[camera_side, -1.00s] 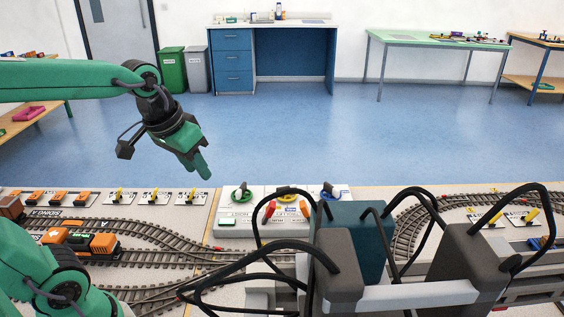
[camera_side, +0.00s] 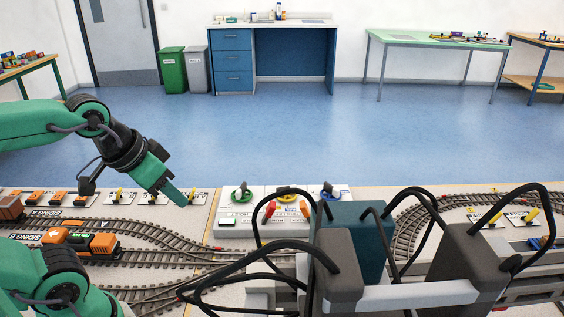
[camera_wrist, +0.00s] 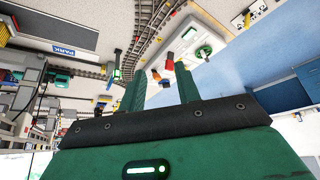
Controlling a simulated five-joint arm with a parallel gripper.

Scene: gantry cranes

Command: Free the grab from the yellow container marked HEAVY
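In the wrist view the red lever (camera_wrist: 189,32) lies beyond the fingertips. I cannot make out the yellow container marked HEAVY or the grab in either view.
Grey crane housings (camera_side: 470,258) and a teal housing (camera_side: 352,240) with black looping cables fill the right foreground. An orange locomotive (camera_side: 103,243) stands on the tracks at left. Several small yellow levers (camera_side: 153,196) line the back edge. Open blue floor lies behind.

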